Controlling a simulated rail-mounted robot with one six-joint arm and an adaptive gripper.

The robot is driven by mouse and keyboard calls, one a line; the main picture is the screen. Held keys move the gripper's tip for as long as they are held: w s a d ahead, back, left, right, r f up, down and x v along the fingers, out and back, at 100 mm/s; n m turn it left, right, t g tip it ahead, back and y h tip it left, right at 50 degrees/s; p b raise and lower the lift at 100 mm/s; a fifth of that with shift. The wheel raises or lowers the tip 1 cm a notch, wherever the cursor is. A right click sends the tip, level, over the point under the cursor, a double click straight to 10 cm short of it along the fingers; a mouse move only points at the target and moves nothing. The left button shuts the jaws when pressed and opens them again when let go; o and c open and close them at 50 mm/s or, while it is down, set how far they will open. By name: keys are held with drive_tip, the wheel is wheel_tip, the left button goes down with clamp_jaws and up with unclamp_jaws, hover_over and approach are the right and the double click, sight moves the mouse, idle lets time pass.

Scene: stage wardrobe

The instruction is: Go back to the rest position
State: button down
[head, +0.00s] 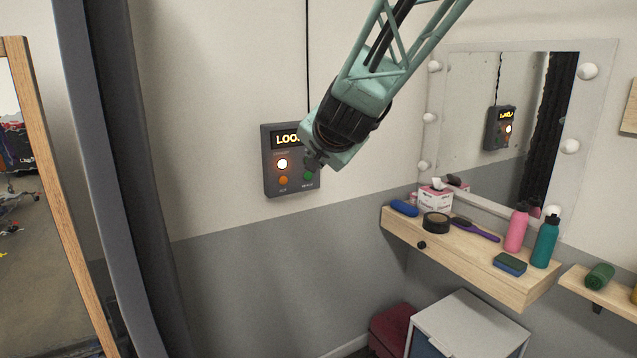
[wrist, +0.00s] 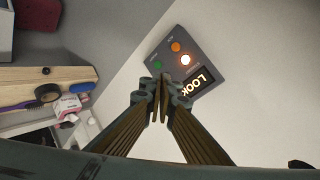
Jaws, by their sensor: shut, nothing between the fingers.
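My gripper (head: 313,160) is in front of the right side of a dark wall panel (head: 269,187) in the head view. In the wrist view my gripper (wrist: 161,100) has its fingers together with nothing between them. The panel also shows in the wrist view (wrist: 207,53), with a lit display, a glowing white button, an orange button and a green button. My arm covers the end of the display in the head view. I cannot tell whether the fingertips touch the panel, though they look apart from it in the wrist view.
A wooden shelf (head: 462,258) at right holds bottles, a brush, tape, a tissue box and a sponge below a mirror with bulbs (head: 468,95). A grey cabinet (head: 470,322) stands below. A dark post (head: 115,180) and a wood-framed mirror (head: 60,190) are at left.

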drive_tip(key=s+d+f+n+g, duration=0.2)
drive_tip(key=s+d, duration=0.5)
drive_tip(key=s, duration=1.2)
drive_tip(key=s+d+f+n+g+h, duration=0.1)
drive_tip(key=s+d, duration=0.6)
drive_tip(key=s, duration=1.2)
drive_tip(key=s+d+f+n+g+h, duration=0.1)
drive_tip(key=s+d+f+n+g, duration=0.3)
drive_tip(key=s, duration=1.5)
drive_tip(key=d+f, duration=0.1)
drive_tip(key=d, duration=0.2)
drive_tip(key=shift+d+g, duration=0.35)
drive_tip(key=shift+g, duration=0.05)
